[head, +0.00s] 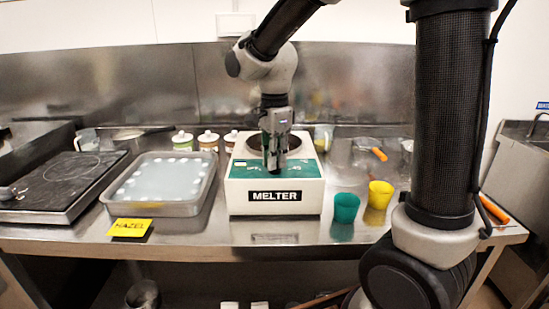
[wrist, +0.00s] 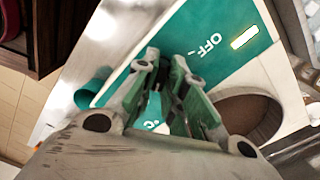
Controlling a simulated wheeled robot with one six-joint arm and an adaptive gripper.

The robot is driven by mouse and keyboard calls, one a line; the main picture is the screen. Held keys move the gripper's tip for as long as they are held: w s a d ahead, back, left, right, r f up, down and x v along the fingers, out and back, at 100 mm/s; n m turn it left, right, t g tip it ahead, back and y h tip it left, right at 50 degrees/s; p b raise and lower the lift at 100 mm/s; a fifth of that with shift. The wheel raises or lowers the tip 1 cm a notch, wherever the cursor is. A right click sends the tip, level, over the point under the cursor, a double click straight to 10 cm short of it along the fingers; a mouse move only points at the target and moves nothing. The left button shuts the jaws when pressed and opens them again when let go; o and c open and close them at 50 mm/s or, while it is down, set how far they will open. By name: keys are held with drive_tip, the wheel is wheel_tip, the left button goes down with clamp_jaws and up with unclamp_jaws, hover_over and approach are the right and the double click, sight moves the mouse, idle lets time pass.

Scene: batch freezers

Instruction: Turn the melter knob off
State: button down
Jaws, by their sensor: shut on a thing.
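The melter (head: 275,200) is a white box with a green top panel and a black "MELTER" label, standing mid-table. My gripper (head: 272,168) points down onto this panel and hides its middle. In the wrist view, my gripper (wrist: 165,68) has its fingers close together over the green panel (wrist: 228,62), shut on the knob, which is mostly hidden between them. The "OFF" print shows upside down beside the fingertips, and a "°C" print shows between the fingers. I cannot tell which way the knob points. A lit yellow-white strip (wrist: 245,37) is on the panel.
The melter's round well (head: 273,143) is behind my gripper. A green cup (head: 346,208) and a yellow cup (head: 380,194) stand to the right. A metal tray (head: 182,209) and a yellow "HAZEL" sign (head: 130,228) are left, with a black hot plate (head: 62,184) farther left. Small jars stand behind.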

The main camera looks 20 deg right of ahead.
drive_tip(key=n, duration=1.3)
drive_tip(key=shift+n, duration=0.3)
drive_tip(key=n, duration=1.2)
drive_tip(key=shift+n, duration=0.4)
drive_tip(key=c, duration=1.5)
unclamp_jaws()
